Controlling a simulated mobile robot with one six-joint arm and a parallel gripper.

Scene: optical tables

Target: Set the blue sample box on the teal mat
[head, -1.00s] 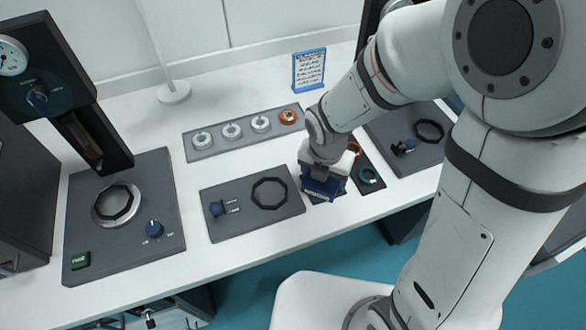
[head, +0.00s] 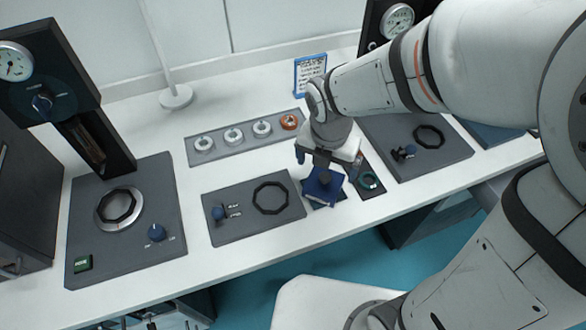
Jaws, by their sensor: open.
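The blue sample box (head: 322,187) sits on the teal mat (head: 331,204) on the white bench. It has a dark round knob on top, and only edges of the mat show around the box. My gripper (head: 324,164) is above and just behind the box with its fingers apart. One dark finger shows to the left of the box; the other is partly hard to make out against the dark tray on the right. The gripper appears clear of the box's body.
A dark plate with a black ring (head: 222,222) lies left of the box. Behind stand a grey tray of rings (head: 220,146) and a small blue-framed sign (head: 310,70). The bench's front edge is near.

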